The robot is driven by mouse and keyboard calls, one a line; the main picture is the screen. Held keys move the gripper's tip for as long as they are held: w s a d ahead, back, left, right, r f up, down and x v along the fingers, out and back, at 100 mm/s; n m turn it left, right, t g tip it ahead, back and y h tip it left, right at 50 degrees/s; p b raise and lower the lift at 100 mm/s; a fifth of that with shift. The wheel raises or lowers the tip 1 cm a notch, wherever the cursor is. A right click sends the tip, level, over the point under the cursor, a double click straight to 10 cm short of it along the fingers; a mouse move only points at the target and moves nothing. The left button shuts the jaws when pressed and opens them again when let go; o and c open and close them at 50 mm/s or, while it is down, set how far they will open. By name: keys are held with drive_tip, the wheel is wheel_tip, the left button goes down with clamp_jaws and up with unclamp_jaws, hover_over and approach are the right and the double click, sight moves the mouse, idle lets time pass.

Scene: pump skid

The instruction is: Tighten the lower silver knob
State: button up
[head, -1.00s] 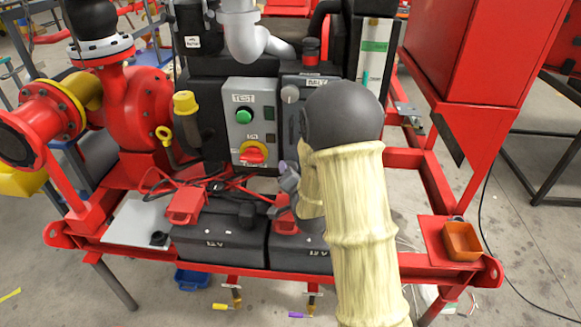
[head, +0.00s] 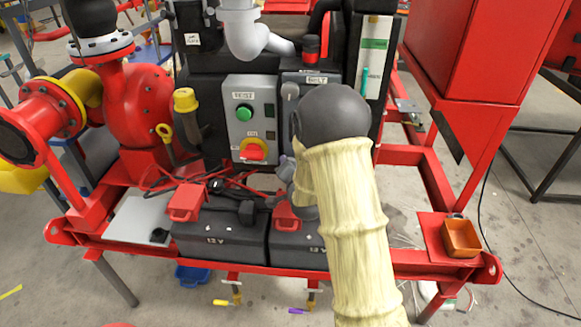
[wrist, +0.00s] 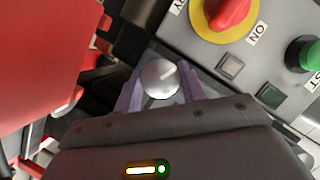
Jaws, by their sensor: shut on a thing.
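The lower silver knob (wrist: 160,78), round with a pale line across its face, sits between the purple-grey fingers of my gripper (wrist: 160,92) in the wrist view. The fingers are shut on it, one on each side. In the head view my gripper (head: 286,170) shows only partly, at the left of my arm, in front of the lower part of the dark panel. The lower knob is hidden there. A second, upper silver knob (head: 290,91) stands higher on the dark panel, clear of my gripper.
The grey control box (head: 237,112) has a green button (head: 244,113) and a red knob on a yellow ring (head: 253,150); it lies close by my gripper. Black batteries (head: 222,236) with red clamps sit below. An orange bin (head: 461,238) stands at the right.

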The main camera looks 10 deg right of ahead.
drive_tip(key=shift+n, duration=0.3)
drive_tip(key=n+h+p, duration=0.3)
drive_tip(key=n, duration=0.1)
drive_tip(key=n+g+h+p, duration=0.1)
drive_tip(key=n+h+p, duration=0.2)
drive_tip(key=n+p, duration=0.1)
drive_tip(key=n+g+h+p, duration=0.1)
drive_tip(key=n+h+p, duration=0.2)
drive_tip(key=n, duration=0.3)
drive_tip(key=shift+w+a+p, duration=0.15)
drive_tip(key=shift+a+p, duration=0.25)
drive_tip(key=shift+p, duration=0.15)
drive_tip(key=shift+g+h, duration=0.3)
idle(0.4)
drive_tip(key=o, duration=1)
drive_tip(key=shift+c, duration=0.2)
